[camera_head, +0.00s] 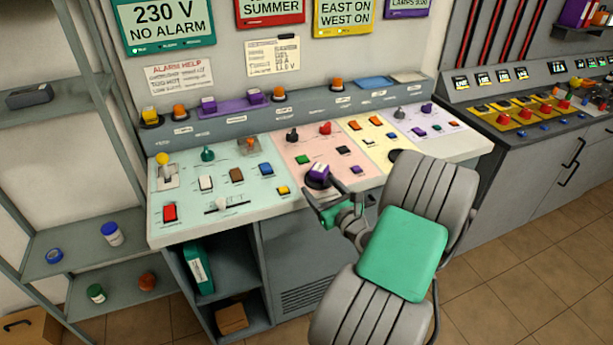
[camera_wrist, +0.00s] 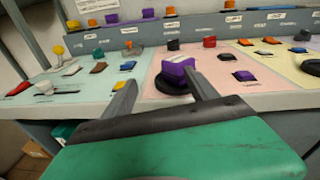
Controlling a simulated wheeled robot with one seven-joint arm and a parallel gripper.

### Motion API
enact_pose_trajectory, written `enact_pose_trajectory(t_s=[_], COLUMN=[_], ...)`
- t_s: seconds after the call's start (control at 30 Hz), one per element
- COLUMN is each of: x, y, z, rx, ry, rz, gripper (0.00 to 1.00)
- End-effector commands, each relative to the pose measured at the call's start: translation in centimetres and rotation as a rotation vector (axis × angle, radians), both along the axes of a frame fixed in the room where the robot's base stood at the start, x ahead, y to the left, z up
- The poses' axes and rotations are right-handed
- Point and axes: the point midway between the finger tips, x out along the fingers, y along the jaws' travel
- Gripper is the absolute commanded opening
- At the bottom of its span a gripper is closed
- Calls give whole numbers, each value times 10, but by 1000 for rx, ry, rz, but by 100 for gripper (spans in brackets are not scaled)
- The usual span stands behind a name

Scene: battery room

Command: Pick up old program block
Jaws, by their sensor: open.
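A purple block with a white top (camera_head: 319,170) sits on a round black base (camera_head: 314,184) on the pink panel of the console. It appears to be the program block. The block also shows in the wrist view (camera_wrist: 178,66), ahead of my fingers and nearer the right finger. My gripper (camera_head: 326,190) is open and empty at the console's front, just in front of the block. In the wrist view, my gripper (camera_wrist: 160,80) has its fingers spread, and the right fingertip overlaps the block's right edge. I cannot tell whether it touches.
A purple tray (camera_head: 232,105) on the raised back ledge holds similar purple blocks (camera_head: 208,102). Switches and knobs, such as a red knob (camera_head: 325,128) and a black knob (camera_head: 292,135), stand around the block. A shelf unit (camera_head: 60,235) is at left. The floor (camera_head: 510,290) at right is clear.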

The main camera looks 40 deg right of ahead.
Motion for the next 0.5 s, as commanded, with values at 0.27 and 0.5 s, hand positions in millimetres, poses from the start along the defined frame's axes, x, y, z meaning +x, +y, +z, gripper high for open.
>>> enact_pose_trajectory(t_s=[0.27,0.5], x=[18,57], y=[-29,-40], z=[-3,-2], rx=[103,100], ry=[-61,-59], rz=[-76,-72], gripper=[69,69])
